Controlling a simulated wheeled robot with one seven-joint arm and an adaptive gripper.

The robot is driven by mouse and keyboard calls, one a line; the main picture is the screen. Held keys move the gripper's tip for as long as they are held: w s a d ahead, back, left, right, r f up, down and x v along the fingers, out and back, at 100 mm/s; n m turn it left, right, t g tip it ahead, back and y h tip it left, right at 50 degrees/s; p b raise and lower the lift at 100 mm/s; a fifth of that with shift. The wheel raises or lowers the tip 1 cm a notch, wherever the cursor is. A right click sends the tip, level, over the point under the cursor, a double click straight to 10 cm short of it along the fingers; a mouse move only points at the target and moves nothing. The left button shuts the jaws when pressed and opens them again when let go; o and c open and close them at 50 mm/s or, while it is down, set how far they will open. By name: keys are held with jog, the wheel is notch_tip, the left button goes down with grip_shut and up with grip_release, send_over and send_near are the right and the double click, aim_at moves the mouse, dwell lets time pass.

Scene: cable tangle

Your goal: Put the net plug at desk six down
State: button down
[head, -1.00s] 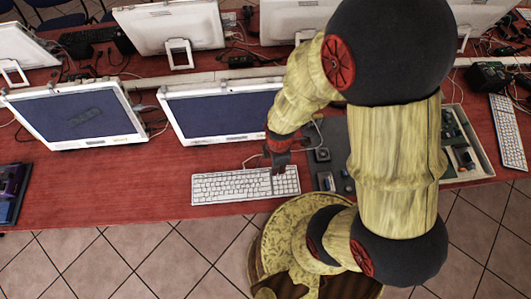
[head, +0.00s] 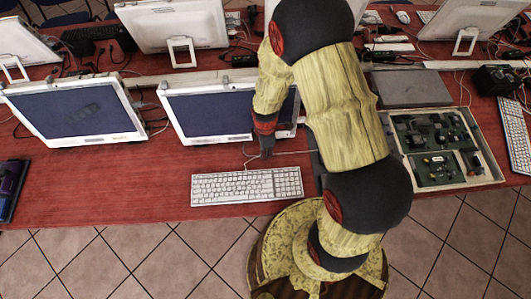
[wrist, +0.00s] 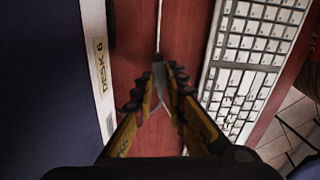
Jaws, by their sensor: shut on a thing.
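My gripper (wrist: 160,98) is shut on the net plug (wrist: 159,76), a small grey piece between the fingertips in the wrist view. A thin cable (wrist: 159,35) runs from it. In the head view my gripper (head: 266,149) is over the red desk (head: 150,180), between the monitor (head: 215,115) and the white keyboard (head: 247,187). A pale cable (head: 296,153) leads right from it and passes behind my arm. The monitor's lower frame bears a "DESK 6" label (wrist: 100,65) in the wrist view. Whether the plug touches the desk I cannot tell.
The keyboard (wrist: 245,75) lies just right of my gripper in the wrist view. A tray of circuit boards (head: 470,180) is to the right. Another monitor (head: 75,112) stands left. Bare red desk lies left of the keyboard.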

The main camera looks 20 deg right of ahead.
jog(key=shift+f, duration=0.7)
jog(key=shift+s+f, duration=0.1)
jog(key=c, duration=1.8)
grip_release()
